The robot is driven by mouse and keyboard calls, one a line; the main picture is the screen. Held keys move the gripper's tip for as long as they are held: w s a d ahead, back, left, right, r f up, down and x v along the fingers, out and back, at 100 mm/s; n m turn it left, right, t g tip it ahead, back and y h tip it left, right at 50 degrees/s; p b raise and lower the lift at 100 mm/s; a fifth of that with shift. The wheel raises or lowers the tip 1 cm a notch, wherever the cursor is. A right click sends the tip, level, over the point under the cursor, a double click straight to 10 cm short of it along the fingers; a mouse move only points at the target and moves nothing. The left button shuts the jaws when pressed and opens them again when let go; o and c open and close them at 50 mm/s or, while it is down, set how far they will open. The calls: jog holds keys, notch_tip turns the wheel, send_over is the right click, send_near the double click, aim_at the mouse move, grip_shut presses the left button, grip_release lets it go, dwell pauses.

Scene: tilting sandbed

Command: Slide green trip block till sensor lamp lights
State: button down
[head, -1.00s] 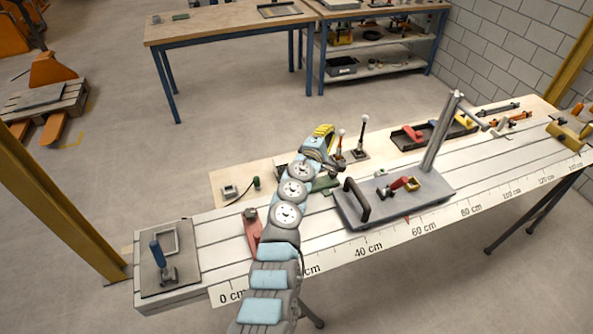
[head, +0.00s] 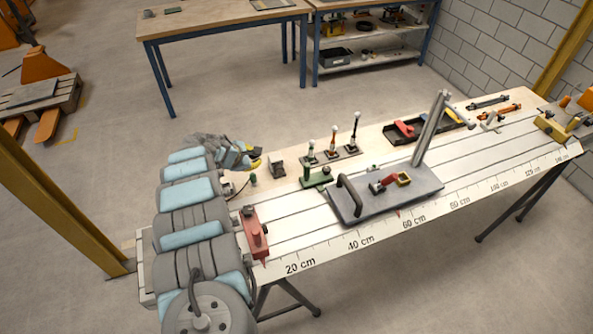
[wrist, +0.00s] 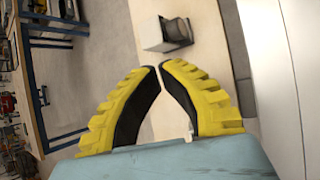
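The green trip block (head: 317,177) sits on the slotted bench's back edge, left of the grey plate and in front of the post row. My gripper (head: 257,163) is up and left of it, apart from it, over the back strip. In the wrist view my gripper's yellow fingers (wrist: 160,67) have their tips nearly together, with nothing between them. A small grey box (head: 277,168), perhaps the sensor, stands between gripper and green block; a similar box (wrist: 162,33) shows beyond the fingertips. A small green knob or lamp (head: 253,180) is below the gripper; I cannot tell whether it is lit.
Several ball-topped posts (head: 333,142) stand behind the green block. A red block (head: 255,232) sits on the bench's left part. A grey plate (head: 385,193) with a handle and tall post fills the middle. A dark tray (head: 405,132) lies at the back right.

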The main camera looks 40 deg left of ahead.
jog(key=s+d+r+n+h+p, duration=0.1)
jog(key=s+d+r+n+h, duration=0.35)
jog(key=d, duration=0.55)
jog(key=shift+m+y, duration=0.45)
jog(key=shift+a+x, duration=0.2)
jog(key=shift+x, duration=4.55)
jog(key=shift+w+d+f, duration=0.1)
jog(key=shift+w+d, duration=0.1)
jog(key=shift+w, duration=0.45)
jog(key=shift+w+d+f, duration=0.1)
jog(key=shift+w+d, duration=0.1)
jog(key=shift+w, duration=0.4)
jog(key=shift+w+d, duration=0.25)
jog(key=shift+w, duration=0.4)
jog(key=shift+w, duration=0.1)
